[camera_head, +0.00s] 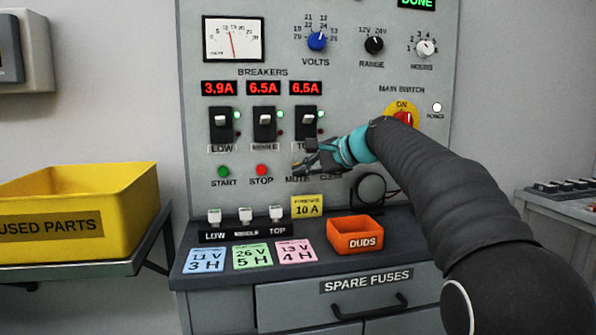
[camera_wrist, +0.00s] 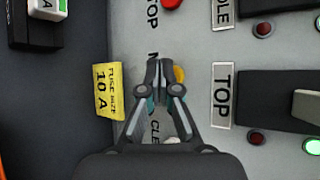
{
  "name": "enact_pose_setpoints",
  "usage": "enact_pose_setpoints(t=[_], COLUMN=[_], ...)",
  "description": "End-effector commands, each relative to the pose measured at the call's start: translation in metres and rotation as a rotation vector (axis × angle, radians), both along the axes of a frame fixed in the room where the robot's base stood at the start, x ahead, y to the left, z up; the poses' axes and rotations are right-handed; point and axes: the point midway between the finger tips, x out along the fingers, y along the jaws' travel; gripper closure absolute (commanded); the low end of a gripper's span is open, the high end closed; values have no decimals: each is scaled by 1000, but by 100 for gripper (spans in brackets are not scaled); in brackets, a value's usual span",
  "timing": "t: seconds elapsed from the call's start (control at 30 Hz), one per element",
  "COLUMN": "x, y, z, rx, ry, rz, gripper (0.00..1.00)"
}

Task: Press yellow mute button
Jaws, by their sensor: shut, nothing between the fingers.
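The yellow mute button (camera_wrist: 179,74) shows in the wrist view as a small yellow patch just beside my gripper's tips, partly covered by them. In the head view my gripper (camera_head: 302,170) hides the button, just above the partly covered MUTE label. My gripper is shut with nothing in it, its tips (camera_wrist: 160,68) pointing at the panel right by the button. I cannot tell whether the tips touch the button or the panel.
The red stop button (camera_head: 261,170) and green start button (camera_head: 223,171) are to the left. The top breaker (camera_head: 306,120) is just above my gripper. The main switch (camera_head: 403,118) is up to the right. An orange duds bin (camera_head: 355,241) and a yellow 10 A note (camera_head: 307,206) are below.

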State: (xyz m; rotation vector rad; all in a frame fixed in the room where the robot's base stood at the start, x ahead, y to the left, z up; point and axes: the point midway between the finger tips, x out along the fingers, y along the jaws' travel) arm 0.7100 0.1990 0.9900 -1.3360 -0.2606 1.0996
Motion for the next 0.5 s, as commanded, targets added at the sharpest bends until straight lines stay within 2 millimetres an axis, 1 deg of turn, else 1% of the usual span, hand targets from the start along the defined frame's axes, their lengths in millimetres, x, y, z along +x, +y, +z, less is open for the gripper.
enact_pose_setpoints(t=[0.17,0.5], x=[-8,-9], y=[-2,-3], z=[-1,0], rx=[0,0], ry=[0,0], rz=[0,0], gripper=[100,100])
